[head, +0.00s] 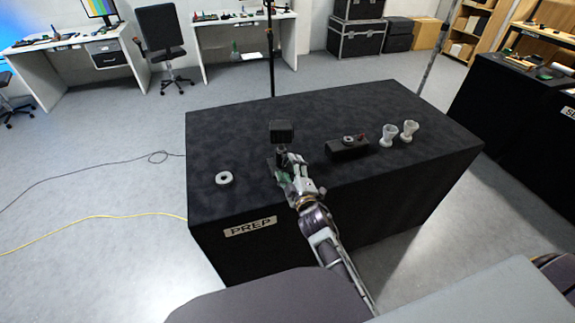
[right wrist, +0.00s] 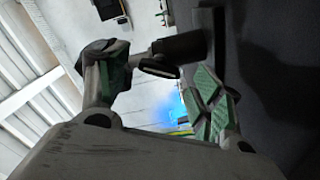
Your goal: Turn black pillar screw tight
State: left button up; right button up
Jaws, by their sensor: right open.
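The black pillar (head: 282,157) stands on the black-covered table near its front middle, with a dark block (head: 282,131) at its top. My right gripper (head: 284,172) is low at the pillar's near side and partly hides its foot. In the right wrist view my right gripper (right wrist: 155,78) is open, its green-padded fingers apart. A dark cylindrical part (right wrist: 183,48) with a flat dark knob-like end (right wrist: 158,66) shows between and beyond the fingers. I cannot tell whether a finger touches it, nor clearly make out the screw. My left gripper is not in view.
The PREP table (head: 235,205) also holds a white ring (head: 224,178) to the left, a black camera-like box (head: 347,149) to the right, and two pale cups (head: 390,134) (head: 409,130) beyond it. The table's left and back parts are clear.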

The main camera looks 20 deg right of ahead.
jog(key=shift+s, duration=2.1)
